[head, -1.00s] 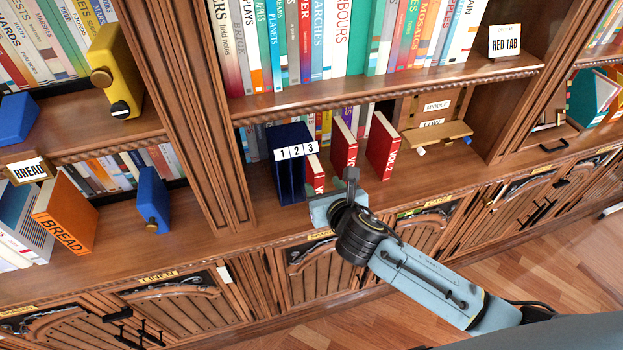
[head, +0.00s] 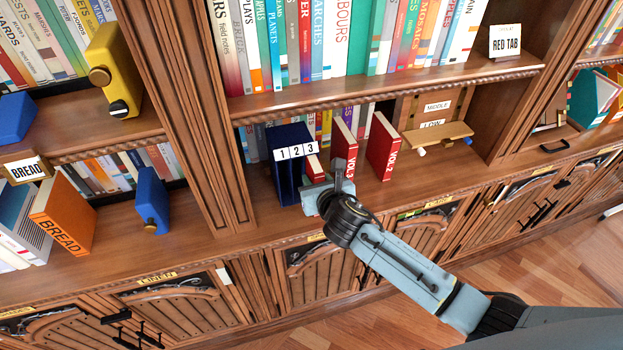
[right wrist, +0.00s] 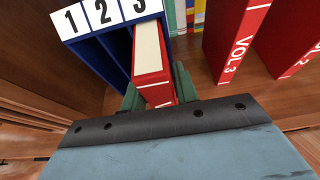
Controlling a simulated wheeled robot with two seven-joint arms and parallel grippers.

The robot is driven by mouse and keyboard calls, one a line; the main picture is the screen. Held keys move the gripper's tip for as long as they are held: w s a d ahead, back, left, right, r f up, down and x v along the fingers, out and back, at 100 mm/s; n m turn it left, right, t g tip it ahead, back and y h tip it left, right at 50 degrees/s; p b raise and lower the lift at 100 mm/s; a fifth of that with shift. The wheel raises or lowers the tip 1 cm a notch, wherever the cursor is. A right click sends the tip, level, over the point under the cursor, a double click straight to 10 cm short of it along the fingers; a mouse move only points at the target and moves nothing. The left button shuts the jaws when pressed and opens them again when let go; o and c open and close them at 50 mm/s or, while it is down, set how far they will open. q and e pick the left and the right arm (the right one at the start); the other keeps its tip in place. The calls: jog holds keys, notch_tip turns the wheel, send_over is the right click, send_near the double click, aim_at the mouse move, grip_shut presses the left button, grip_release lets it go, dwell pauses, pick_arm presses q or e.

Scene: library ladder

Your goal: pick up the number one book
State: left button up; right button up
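A dark blue holder (head: 284,163) with three slots marked 1, 2 and 3 stands on the lower shelf. A red book (right wrist: 149,63) stands in slot 3; the other two slots look empty. Its volume number is hidden by my right gripper. My right gripper (head: 328,192) is at the front of this book. In the right wrist view the two green fingers (right wrist: 160,92) lie on either side of its spine, very close to it; I cannot tell whether they press on it. Red books VOL 3 (head: 344,148) and VOL 2 (head: 383,147) stand apart to the right. My left gripper is not in view.
A wooden box (head: 437,135) marked MIDDLE and LOW stands right of the red books. An upright post (head: 205,130) borders the shelf on the left. A full row of books (head: 340,40) fills the shelf above. The shelf front right of the gripper is clear.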

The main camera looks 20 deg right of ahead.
grip_shut()
jog(key=shift+r, duration=0.15)
jog(key=s, duration=1.8)
jog(key=shift+d, duration=0.35)
